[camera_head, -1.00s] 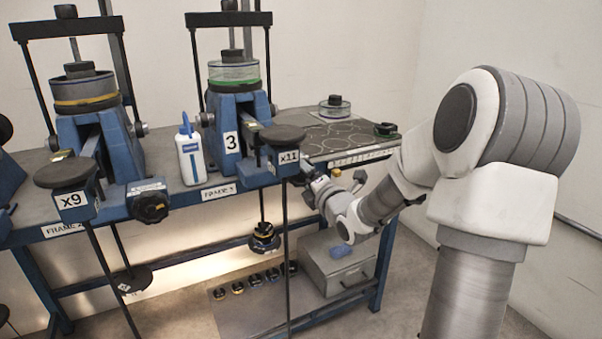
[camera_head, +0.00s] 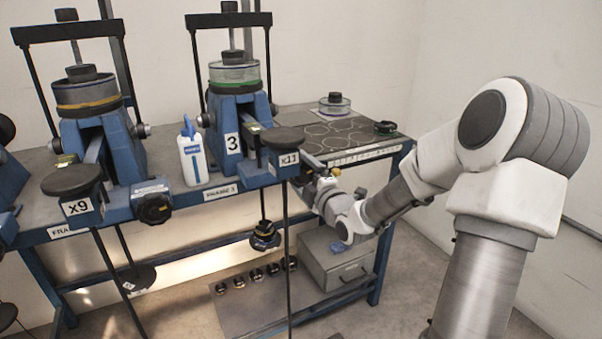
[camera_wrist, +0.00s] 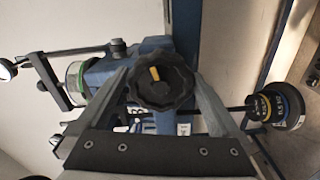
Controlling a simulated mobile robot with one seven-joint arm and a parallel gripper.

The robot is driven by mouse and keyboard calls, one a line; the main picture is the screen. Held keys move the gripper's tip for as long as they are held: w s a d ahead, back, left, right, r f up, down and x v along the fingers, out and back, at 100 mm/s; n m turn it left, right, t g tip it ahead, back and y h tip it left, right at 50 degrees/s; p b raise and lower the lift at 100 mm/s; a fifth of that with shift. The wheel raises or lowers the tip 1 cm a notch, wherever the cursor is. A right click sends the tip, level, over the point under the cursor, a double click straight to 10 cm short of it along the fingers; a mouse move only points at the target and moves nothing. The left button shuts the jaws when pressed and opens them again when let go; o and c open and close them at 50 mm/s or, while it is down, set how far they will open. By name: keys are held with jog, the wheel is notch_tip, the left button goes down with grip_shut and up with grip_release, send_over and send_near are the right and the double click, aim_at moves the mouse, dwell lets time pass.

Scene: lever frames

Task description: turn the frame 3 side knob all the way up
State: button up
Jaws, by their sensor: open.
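Frame 3 (camera_head: 233,104) is the blue lever frame marked 3, with an x11 lever end (camera_head: 289,160) at its front. Its side knob (camera_wrist: 163,84) shows in the wrist view as a black, lobed knob with a yellow mark pointing up and slightly left. In the head view the knob is hidden behind the x11 end and my gripper (camera_head: 314,187). In the wrist view my gripper (camera_wrist: 161,74) is open, with one finger on each side of the knob. I cannot tell whether the fingers touch it.
A hanging weight (camera_head: 264,235) is below frame 3, near the right finger in the wrist view. A white bottle (camera_head: 193,155) stands between the frames. Frame 2 at left has its own knob (camera_head: 153,208). A grey box (camera_head: 338,262) sits on the lower shelf.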

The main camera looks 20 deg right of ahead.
jog(key=shift+s+d, duration=0.1)
jog(key=shift+s, duration=2.85)
